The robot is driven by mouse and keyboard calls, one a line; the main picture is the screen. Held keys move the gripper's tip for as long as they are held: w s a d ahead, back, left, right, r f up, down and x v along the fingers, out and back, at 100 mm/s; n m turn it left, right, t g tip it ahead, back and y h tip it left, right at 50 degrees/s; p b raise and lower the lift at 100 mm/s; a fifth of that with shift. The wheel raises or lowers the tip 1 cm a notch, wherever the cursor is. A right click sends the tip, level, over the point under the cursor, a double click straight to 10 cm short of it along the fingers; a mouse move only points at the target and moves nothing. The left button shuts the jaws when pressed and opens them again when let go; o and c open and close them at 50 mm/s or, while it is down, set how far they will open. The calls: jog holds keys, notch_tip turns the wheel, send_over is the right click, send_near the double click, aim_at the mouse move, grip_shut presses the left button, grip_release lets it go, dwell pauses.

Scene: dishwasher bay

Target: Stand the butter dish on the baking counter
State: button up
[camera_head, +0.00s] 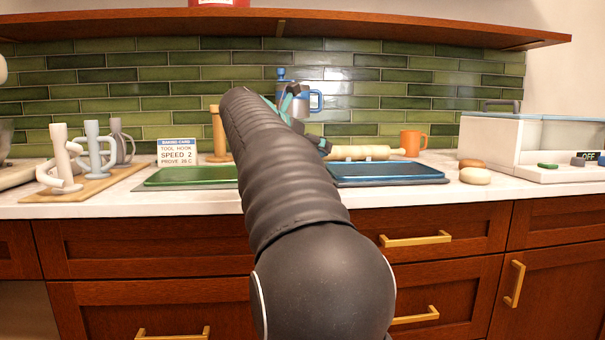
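A grey vessel with a blue side handle and a blue knob (305,100) shows above the counter, in front of the green tiles. It may be the butter dish, but I cannot be sure. My gripper (290,103) is beside it, with teal and dark parts showing. My own arm hides much of the gripper and the vessel's lower left part. I cannot tell whether the fingers are closed on it. The baking counter (440,190) is the white worktop across the picture.
A green tray (195,175) and a blue tray (385,173) lie on the counter. A rolling pin (355,153) and orange mug (413,141) are behind. Buns (475,176) and a white appliance (490,139) are right. A shelf (400,28) overhangs.

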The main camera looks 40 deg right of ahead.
jog(key=w+f, duration=0.1)
jog(key=w+d+f, duration=0.1)
jog(key=w, duration=0.1)
jog(key=w+d+f, duration=0.1)
jog(key=w, duration=0.1)
jog(key=shift+d+f, duration=0.15)
jog(key=shift+d, duration=0.05)
jog(key=shift+f+b, duration=0.55)
jog(key=shift+f, duration=1.45)
jog(key=shift+f, duration=0.1)
jog(key=o, duration=1.4)
jog(key=shift+f, duration=0.1)
jog(key=shift+a+r, duration=0.2)
jog(key=shift+r, duration=0.05)
jog(key=v, duration=1.1)
jog(key=shift+s+a+r, duration=0.1)
jog(key=shift+s+a, duration=0.05)
jog(key=shift+a, duration=0.15)
